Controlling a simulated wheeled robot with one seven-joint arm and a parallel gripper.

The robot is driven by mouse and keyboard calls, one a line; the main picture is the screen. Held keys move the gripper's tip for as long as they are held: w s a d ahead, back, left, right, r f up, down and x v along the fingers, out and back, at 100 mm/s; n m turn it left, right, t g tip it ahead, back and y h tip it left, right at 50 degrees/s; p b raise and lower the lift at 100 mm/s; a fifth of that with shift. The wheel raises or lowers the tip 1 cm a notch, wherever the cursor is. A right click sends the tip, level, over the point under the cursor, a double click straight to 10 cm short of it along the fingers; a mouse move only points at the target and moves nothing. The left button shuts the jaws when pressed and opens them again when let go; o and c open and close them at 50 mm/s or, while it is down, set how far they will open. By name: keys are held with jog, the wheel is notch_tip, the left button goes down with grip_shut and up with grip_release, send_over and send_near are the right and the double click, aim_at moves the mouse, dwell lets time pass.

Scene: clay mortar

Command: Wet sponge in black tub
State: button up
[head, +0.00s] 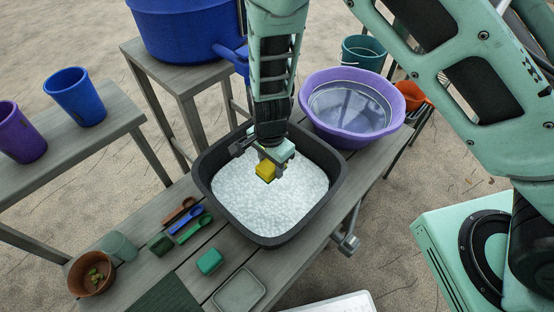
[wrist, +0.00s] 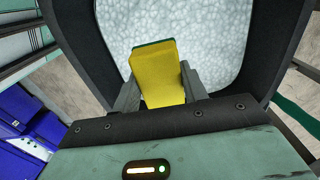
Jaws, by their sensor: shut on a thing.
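My gripper (head: 269,169) is shut on a yellow sponge (head: 265,171) with a green edge. The tub's dark wall (wrist: 268,50) shows at the right. The exact gap between sponge and granules is hard to tell.
A purple basin (head: 317,80) of water stands behind the tub at the right. A blue barrel (head: 185,30) with a tap stands at the back left. Several small tools, a green block (head: 210,261), a dish (head: 240,291) and a terracotta pot (head: 91,273) lie along the bench's left front.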

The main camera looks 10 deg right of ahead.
notch_tip(320, 180, down, 17)
jog(key=b, duration=1.5)
jog(key=shift+f, duration=0.15)
notch_tip(320, 180, up, 17)
jog(key=p, duration=1.5)
jog(key=shift+f, duration=0.15)
